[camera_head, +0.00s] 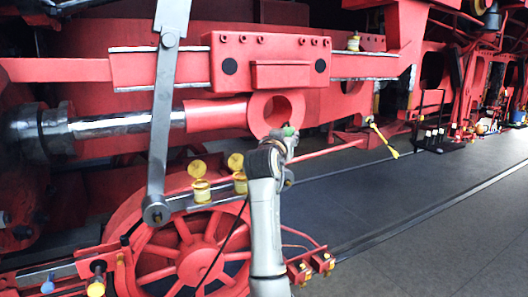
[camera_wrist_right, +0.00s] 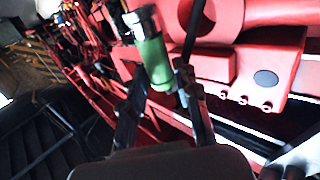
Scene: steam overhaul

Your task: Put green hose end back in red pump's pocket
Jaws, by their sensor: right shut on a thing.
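My right gripper (camera_head: 286,143) is raised in front of the red locomotive frame, just below a round red eye. It is shut on the green hose end (camera_head: 289,131), which shows as a small green spot at the fingertips. In the right wrist view the green hose end (camera_wrist_right: 153,62) is a green cylinder with a shiny metal collar, tilted between the two dark fingers of the right gripper (camera_wrist_right: 160,88). I cannot make out the red pump or its pocket with certainty. My left gripper is out of view.
A large red wheel (camera_head: 190,252) and yellow oil cups (camera_head: 201,190) are at lower left. A grey slanting rod (camera_head: 163,110) crosses the left side. The red ring eye (camera_head: 276,112) is close behind my right gripper. The grey floor (camera_head: 430,240) at right is clear.

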